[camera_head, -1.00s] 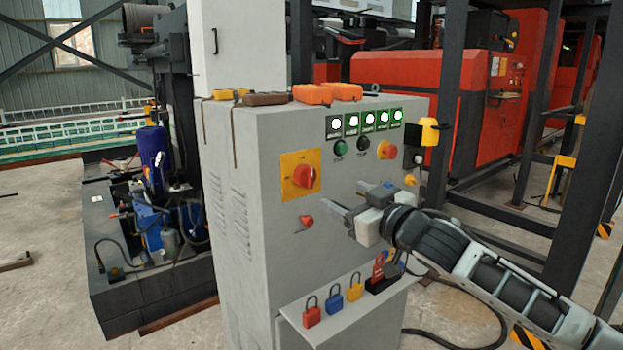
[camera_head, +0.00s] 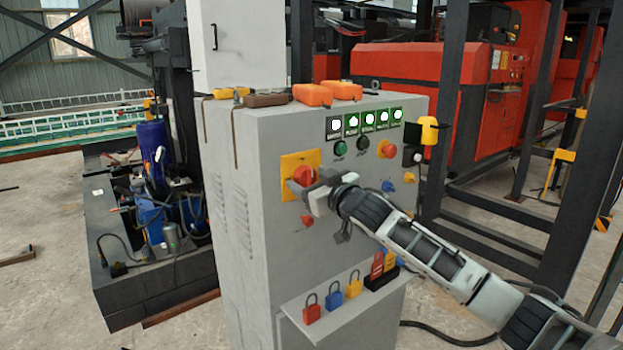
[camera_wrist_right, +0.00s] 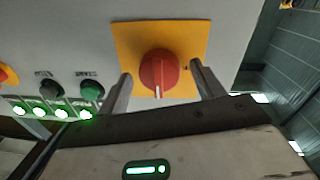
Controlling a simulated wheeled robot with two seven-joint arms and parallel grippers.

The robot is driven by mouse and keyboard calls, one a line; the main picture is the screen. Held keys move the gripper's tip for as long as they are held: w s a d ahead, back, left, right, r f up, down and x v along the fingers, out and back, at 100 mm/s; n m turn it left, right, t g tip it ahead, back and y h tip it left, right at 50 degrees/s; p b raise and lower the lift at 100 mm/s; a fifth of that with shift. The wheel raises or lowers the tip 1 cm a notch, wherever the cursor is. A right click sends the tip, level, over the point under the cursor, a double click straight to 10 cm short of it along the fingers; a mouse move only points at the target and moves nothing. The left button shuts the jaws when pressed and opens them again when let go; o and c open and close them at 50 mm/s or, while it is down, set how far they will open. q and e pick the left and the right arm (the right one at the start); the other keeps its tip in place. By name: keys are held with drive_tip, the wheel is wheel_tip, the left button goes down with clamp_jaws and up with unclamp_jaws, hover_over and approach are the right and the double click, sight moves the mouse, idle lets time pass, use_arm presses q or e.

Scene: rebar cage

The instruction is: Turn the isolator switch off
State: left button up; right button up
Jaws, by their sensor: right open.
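The isolator switch is a red rotary knob (camera_head: 303,174) on a yellow plate (camera_head: 289,163), on the front of the grey cabinet. My right gripper (camera_head: 298,190) is in front of it and partly covers the knob and plate. In the right wrist view the red knob (camera_wrist_right: 159,72) shows between the two open fingers (camera_wrist_right: 163,85), with a gap on each side. A white mark on the knob points toward the gripper body. Whether the fingertips reach past the knob's face is hard to tell. My left gripper is not in view.
A small red knob (camera_head: 307,221) sits just below the gripper. Lit indicators (camera_head: 367,118) and push buttons (camera_head: 341,148) are to the upper right. A shelf (camera_head: 345,306) below holds padlocks (camera_head: 333,297). Orange cases (camera_head: 312,94) lie on the cabinet top.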

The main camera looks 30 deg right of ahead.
drive_tip(key=c, duration=1)
